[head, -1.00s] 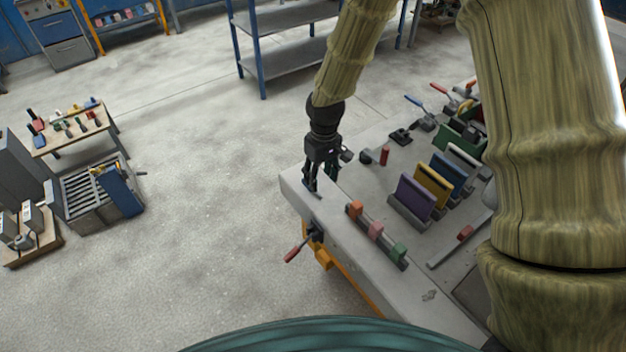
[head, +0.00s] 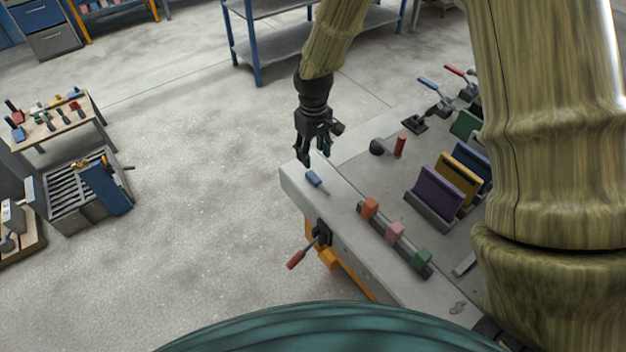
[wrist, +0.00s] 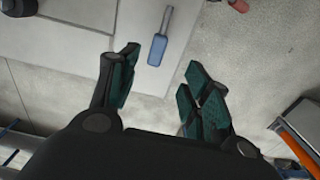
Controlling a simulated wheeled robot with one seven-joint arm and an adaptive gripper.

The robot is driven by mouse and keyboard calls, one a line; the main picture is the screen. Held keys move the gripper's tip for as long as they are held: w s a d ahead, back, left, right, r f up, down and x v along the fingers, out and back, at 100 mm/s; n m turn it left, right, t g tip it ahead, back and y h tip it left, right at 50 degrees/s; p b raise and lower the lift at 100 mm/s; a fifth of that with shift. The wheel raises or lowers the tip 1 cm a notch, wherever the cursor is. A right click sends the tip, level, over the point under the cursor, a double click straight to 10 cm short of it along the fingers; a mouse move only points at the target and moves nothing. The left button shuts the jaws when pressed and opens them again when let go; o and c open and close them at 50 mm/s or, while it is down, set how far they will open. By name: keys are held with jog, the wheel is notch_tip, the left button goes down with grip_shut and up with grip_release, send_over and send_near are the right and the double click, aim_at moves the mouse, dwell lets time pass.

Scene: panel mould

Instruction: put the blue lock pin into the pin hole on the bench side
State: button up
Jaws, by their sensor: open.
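The blue lock pin (head: 314,179) lies on the bench top (head: 296,187) near its left corner, with its grey shank pointing toward the lower right in the head view. My gripper (head: 314,157) is open and empty, a little above and behind the pin in that view. In the wrist view the blue handle of the pin (wrist: 157,50) lies beyond my open fingers (wrist: 160,85), roughly in line with the gap between them. I cannot make out the pin hole on the bench side.
A black clamp with a red handle (head: 297,259) sticks out from the bench side. A rack with orange, pink and green blocks (head: 395,233) stands near the front edge. A red upright peg (head: 400,145) and coloured panels (head: 436,197) stand farther right.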

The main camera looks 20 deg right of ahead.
aim_at(315, 177)
jog(key=f, duration=0.2)
jog(key=f+p, duration=0.1)
jog(key=f, duration=0.1)
jog(key=shift+d, duration=0.3)
jog(key=shift+f+p, duration=1.45)
jog(key=shift+f, duration=1.65)
grip_shut()
